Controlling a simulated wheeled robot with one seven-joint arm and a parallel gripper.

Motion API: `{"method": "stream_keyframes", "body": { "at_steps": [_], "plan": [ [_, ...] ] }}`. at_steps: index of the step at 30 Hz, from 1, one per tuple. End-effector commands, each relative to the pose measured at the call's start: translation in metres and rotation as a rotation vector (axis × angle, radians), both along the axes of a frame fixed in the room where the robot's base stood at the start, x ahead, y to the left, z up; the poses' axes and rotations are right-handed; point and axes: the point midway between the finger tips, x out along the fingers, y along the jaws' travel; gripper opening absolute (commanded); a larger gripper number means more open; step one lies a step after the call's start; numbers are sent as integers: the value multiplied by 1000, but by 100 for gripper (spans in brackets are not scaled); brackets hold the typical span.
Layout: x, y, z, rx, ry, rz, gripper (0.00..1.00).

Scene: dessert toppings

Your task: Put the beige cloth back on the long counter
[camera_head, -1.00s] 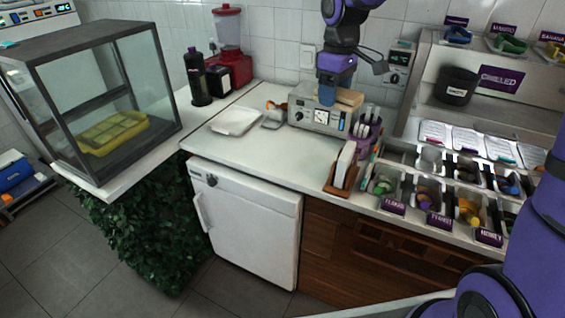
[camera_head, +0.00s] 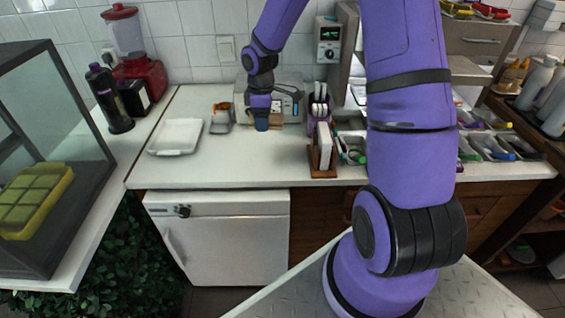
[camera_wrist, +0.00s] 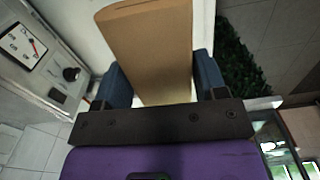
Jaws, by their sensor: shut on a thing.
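The beige cloth, a stiff-looking folded tan slab, sits between the two blue fingers of my gripper in the wrist view (camera_wrist: 150,45). My gripper (camera_wrist: 158,85) is shut on it. In the head view my gripper (camera_head: 262,122) hangs fingers-down over the long counter (camera_head: 225,160), just in front of the grey appliance (camera_head: 291,87). Only a small beige part of the cloth (camera_head: 275,119) shows beside the fingers there. I cannot tell whether the cloth touches the counter.
A white tray (camera_head: 176,136) and a small metal holder with orange (camera_head: 221,118) stand left of my gripper. A purple cutlery holder (camera_head: 319,118) and a wooden stand with white cards (camera_head: 324,155) are at its right. The counter's front part is clear.

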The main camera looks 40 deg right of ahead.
Motion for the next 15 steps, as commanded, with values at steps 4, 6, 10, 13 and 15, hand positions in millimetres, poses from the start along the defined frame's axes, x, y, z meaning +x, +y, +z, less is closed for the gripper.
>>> {"method": "stream_keyframes", "body": {
  "at_steps": [4,6,10,13,15],
  "plan": [
    [-15,-33,-40,2,5,36,43],
    [-20,-42,-51,1,3,50,43],
    [-24,-49,-65,1,1,65,43],
    [-25,-49,-81,1,3,67,43],
    [-25,-49,-94,0,4,69,43]
  ]
}}
